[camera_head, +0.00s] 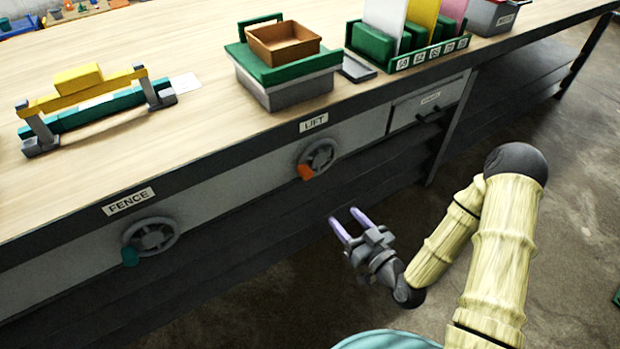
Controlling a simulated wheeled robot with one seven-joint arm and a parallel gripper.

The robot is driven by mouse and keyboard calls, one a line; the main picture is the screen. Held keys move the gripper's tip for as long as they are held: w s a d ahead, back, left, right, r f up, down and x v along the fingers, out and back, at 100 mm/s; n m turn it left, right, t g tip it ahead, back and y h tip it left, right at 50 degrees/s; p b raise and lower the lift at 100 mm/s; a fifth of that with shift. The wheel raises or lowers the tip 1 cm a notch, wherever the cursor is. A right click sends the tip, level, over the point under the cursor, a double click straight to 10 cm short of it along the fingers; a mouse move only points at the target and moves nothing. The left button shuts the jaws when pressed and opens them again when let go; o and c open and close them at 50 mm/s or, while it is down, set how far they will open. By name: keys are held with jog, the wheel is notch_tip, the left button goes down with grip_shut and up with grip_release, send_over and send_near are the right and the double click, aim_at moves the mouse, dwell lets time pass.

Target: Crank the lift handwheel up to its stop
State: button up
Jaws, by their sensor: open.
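The lift handwheel (320,155) is a grey spoked wheel on the bench's front panel, under a white label reading LIFT (313,123). Its orange handle (306,172) sits at the wheel's lower left. Above it on the bench top stands the lift (293,92), a grey base with a green platform, carrying a brown open tray (283,43). My gripper (347,222) is open and empty, its two purple fingers pointing up and left. In the picture it is below and right of the handwheel, apart from it.
A second handwheel (151,237) with a teal handle is at the left under a FENCE label (129,201). A drawer (428,104) with a dark handle is right of the lift wheel. A rack (420,52) with coloured sheets stands on the bench. Open floor (575,180) lies at right.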

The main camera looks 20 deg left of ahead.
aim_at(309, 176)
jog(key=b+x, duration=1)
jog(key=x, duration=0.7)
jog(key=shift+a, duration=0.1)
grip_shut()
